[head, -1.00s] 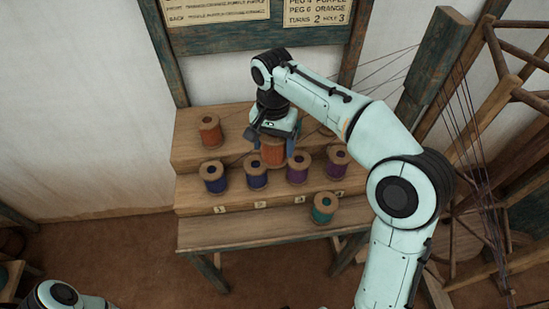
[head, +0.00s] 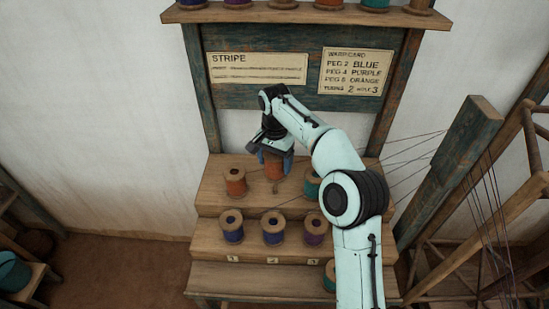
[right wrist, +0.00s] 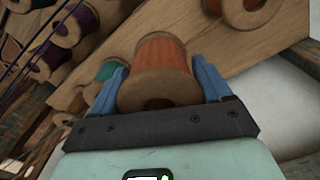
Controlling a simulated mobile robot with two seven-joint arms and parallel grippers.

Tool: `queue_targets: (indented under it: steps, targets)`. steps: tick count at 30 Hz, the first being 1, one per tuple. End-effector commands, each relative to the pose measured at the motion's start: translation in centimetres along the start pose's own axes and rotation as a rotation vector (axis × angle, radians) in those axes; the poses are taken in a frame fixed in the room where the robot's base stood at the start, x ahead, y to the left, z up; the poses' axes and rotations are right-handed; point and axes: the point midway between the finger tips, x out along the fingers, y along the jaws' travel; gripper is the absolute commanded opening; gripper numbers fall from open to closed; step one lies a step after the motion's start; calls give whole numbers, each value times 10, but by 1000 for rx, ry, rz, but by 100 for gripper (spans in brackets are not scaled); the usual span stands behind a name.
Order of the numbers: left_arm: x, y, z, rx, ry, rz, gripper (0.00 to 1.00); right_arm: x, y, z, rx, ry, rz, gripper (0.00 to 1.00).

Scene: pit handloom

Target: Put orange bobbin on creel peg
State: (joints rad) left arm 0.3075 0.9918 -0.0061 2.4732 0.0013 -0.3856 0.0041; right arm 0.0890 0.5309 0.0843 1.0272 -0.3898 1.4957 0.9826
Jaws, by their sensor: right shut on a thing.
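My right gripper (head: 272,152) is shut on an orange bobbin (head: 273,167) and holds it upright over the upper step of the wooden creel (head: 210,203). In the right wrist view the bobbin (right wrist: 160,75) sits between the two blue fingers. What looks like a short peg (head: 276,188) shows just under the held bobbin; whether they touch I cannot tell. Another orange bobbin (head: 235,182) stands to the left on the same step. A teal bobbin (head: 312,186) stands to the right, partly hidden by my arm. My left gripper is out of view.
Blue (head: 231,227), indigo (head: 273,229) and purple (head: 314,230) bobbins stand on the lower step, above number labels. A green bobbin (head: 329,275) stands lower, partly behind my arm. The warp card (head: 356,72) reads peg 6 orange. Thin threads and the loom post (head: 455,160) are at right.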

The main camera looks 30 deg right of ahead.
Motion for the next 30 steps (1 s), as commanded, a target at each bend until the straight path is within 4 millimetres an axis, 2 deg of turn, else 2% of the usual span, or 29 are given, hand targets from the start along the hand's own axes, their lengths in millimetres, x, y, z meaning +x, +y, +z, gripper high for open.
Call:
queue_targets:
  steps: [12, 30]
  targets:
    - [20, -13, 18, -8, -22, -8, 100, 32, 1, 0, 1, 0, 1, 44]
    - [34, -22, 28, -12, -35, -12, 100, 72, 0, 0, 0, 1, 0, 44]
